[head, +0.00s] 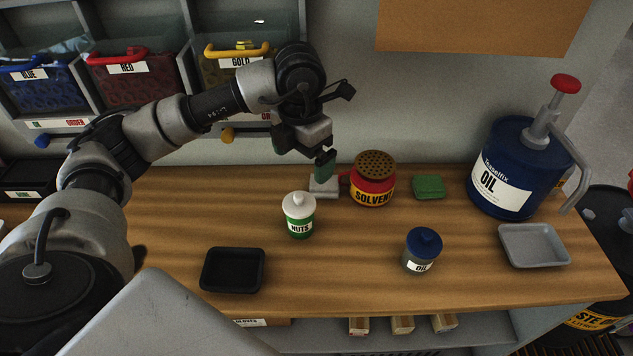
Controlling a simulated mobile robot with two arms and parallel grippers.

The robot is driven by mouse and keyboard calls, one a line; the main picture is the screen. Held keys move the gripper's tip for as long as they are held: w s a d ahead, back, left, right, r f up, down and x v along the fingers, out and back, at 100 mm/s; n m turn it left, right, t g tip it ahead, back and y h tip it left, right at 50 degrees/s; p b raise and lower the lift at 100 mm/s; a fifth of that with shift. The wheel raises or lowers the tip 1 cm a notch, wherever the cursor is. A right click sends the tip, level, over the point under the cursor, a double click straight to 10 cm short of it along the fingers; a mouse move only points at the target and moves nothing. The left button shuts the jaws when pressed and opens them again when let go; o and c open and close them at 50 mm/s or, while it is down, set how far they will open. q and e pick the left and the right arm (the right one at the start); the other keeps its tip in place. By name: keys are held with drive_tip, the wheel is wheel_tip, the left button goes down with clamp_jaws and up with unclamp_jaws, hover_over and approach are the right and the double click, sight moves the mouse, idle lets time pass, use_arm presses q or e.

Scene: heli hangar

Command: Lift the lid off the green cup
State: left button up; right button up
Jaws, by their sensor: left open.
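The green cup (299,226) stands upright on the wooden bench, with a white band lettered NUTS. A white lid (298,203) with a round knob sits on top of it. My left gripper (305,156) is open and empty, above and behind the cup, apart from the lid. Its fingers point down, and one is close to a small pale block with a dark green part on the bench; I cannot tell whether they touch. My right gripper is not in view.
A red solvent pot (373,181) stands right of the cup, with a green pad (429,187) beyond. A black tray (233,270), a small blue-lidded oil cup (422,251), a grey tray (534,245) and a large blue oil dispenser (518,168) also occupy the bench. Bare wood lies between them.

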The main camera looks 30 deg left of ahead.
sight(298, 196)
use_arm(q)
drive_tip(key=shift+s+a+f, duration=0.1)
drive_tip(key=shift+s+f, duration=0.25)
drive_tip(key=shift+f, duration=0.5)
drive_tip(key=f, duration=0.3)
drive_tip(key=shift+s+p, duration=0.4)
drive_tip(key=shift+w+f, duration=0.15)
drive_tip(key=shift+f, duration=0.15)
drive_tip(key=f+p, duration=0.2)
drive_tip(key=f, duration=0.2)
drive_tip(key=shift+a+f, duration=0.15)
drive_tip(key=shift+a, duration=0.05)
drive_tip(key=shift+f, duration=0.3)
drive_tip(key=shift+c, duration=0.5)
drive_tip(key=c, duration=0.8)
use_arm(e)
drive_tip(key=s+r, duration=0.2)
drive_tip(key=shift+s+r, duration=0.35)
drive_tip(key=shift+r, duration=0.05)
